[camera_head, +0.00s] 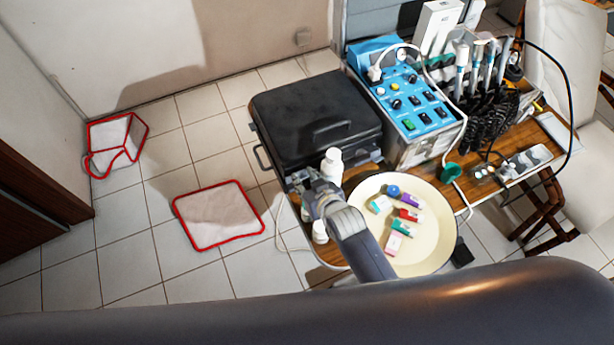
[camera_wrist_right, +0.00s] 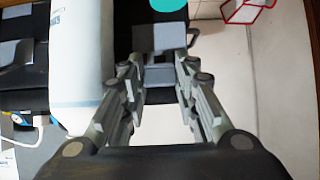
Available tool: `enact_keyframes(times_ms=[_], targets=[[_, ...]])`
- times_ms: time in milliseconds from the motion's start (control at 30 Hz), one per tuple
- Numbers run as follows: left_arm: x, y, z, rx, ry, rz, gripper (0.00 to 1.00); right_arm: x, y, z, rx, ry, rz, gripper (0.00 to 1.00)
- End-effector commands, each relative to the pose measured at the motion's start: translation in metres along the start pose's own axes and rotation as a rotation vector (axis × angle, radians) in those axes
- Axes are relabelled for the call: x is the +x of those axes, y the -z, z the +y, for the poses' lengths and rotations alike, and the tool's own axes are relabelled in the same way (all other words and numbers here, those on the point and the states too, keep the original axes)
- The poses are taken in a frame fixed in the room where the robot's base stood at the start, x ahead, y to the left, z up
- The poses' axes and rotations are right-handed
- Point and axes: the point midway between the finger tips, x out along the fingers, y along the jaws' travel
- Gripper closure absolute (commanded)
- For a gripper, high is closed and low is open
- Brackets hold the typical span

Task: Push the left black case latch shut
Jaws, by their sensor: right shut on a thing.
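The black case (camera_head: 305,105) lies with its lid down on the wooden table, left of the blue device. Its left latch is mostly hidden behind my right gripper in the head view. In the right wrist view, the grey latch (camera_wrist_right: 164,76) shows between the fingertips at the case's front edge. I cannot tell whether the latch is fully flat. My left gripper is not in view.
A white bottle (camera_head: 332,166) stands close beside my right gripper and also fills the left of the right wrist view (camera_wrist_right: 82,60). A cream plate (camera_head: 435,250) with several small coloured items is to the right. The blue device (camera_head: 405,95) stands behind it.

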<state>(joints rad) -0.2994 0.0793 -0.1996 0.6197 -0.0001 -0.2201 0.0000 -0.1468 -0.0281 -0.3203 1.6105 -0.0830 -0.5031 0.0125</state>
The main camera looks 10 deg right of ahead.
Motion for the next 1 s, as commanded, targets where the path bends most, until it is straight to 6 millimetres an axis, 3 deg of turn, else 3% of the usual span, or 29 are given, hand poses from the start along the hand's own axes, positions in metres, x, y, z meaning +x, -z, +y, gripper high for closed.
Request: enact_keyframes(times_ms=[633,667,733,1000], targets=[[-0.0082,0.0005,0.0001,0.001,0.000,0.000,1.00,0.0001,0.0034,0.0000,0.000,0.000,-0.024,1.00],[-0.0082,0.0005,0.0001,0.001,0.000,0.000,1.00,0.0001,0.0034,0.0000,0.000,0.000,-0.023,0.65],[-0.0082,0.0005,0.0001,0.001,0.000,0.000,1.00,0.0000,0.0033,0.0000,0.000,0.000,-0.024,0.52],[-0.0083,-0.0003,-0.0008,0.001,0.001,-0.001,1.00,-0.0001,0.0025,-0.0001,0.000,0.000,-0.025,0.52]])
